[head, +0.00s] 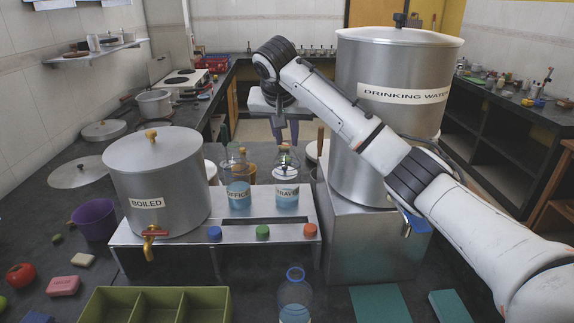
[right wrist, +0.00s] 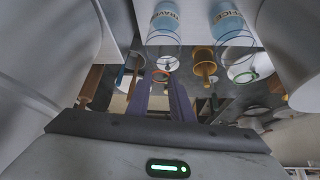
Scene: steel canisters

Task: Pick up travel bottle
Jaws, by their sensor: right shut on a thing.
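The travel bottle (head: 286,193) is clear, with blue liquid and a label partly reading "TRAVEL". It stands upright on the metal stand, right of the similar "OFFICE" bottle (head: 239,194). In the right wrist view the travel bottle (right wrist: 166,22) appears upside down, its neck toward my fingers. My right gripper (head: 285,143) reaches down from above and is shut on the bottle's neck; its purple fingers (right wrist: 161,88) show on either side of it. The bottle's base looks still at stand level. My left gripper is not in view.
The metal stand (head: 127,238) also bears a "BOILED" canister (head: 155,180) at left. The large "DRINKING WATER" canister (head: 390,130) stands close on the right, behind my right arm. Another clear bottle (head: 294,298) and a green divided tray (head: 90,306) are in front.

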